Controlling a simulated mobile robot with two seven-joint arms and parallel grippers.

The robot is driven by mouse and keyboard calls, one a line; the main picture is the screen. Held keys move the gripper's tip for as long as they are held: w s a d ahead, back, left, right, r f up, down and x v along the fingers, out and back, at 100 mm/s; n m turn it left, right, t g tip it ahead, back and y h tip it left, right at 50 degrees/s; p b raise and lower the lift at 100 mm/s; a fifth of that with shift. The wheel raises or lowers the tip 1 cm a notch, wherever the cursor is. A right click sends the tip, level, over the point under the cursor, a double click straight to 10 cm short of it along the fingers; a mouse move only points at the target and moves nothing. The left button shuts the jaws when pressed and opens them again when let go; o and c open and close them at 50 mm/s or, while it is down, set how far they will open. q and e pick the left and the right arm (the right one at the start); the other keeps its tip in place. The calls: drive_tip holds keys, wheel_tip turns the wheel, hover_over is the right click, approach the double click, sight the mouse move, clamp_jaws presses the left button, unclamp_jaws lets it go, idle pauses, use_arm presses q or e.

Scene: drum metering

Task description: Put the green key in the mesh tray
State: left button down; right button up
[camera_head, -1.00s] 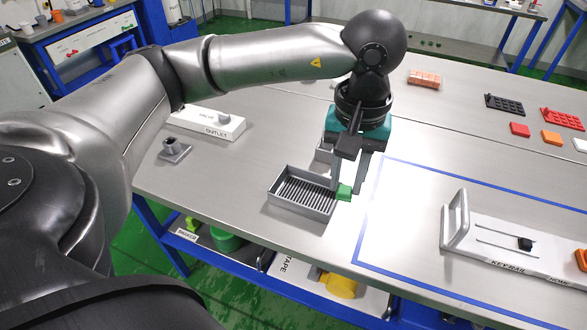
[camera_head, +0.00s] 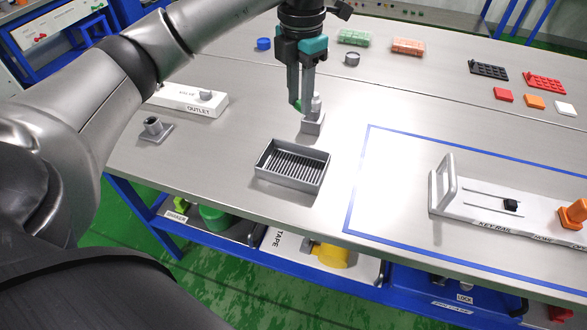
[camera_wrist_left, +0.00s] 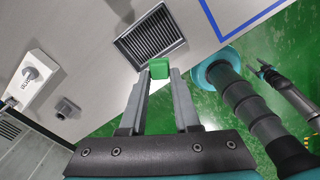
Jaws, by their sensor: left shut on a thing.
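My left gripper (camera_head: 300,108) points down at the middle of the table, beyond the mesh tray, and is shut on the green key (camera_head: 298,105). Fingers hide most of the key in the head view. In the left wrist view the key (camera_wrist_left: 159,68) shows as a green block between the fingertips. The grey rectangular mesh tray (camera_head: 285,183) has a ribbed floor and looks empty. It lies on the table nearer to me than the gripper; the tray also shows in the left wrist view (camera_wrist_left: 126,58).
A grey block with a post (camera_head: 313,124) stands close behind the gripper fingers. A white outlet box (camera_head: 190,100) and a grey socket (camera_head: 153,130) are at left. A white key rail (camera_head: 480,210) with a handle lies at right inside blue tape. Table between tray and socket is clear.

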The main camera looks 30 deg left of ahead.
use_arm(q)
drive_tip(key=a+n, duration=0.2)
drive_tip(key=n, duration=0.3)
drive_tip(key=b, duration=0.3)
hover_over(292, 171)
drive_tip(key=shift+n, duration=0.4)
wheel_tip(292, 171, down, 16)
drive_tip(key=shift+d+f, duration=0.1)
drive_tip(key=shift+f, duration=2)
drive_tip(key=shift+f, duration=0.1)
drive_tip(key=shift+f+b, duration=0.1)
drive_tip(key=shift+b, duration=0.25)
drive_tip(key=c, duration=0.6)
unclamp_jaws()
drive_tip(key=shift+c, duration=0.2)
wheel_tip(292, 171, up, 12)
drive_tip(key=p, duration=0.2)
drive_tip(key=shift+r, duration=0.25)
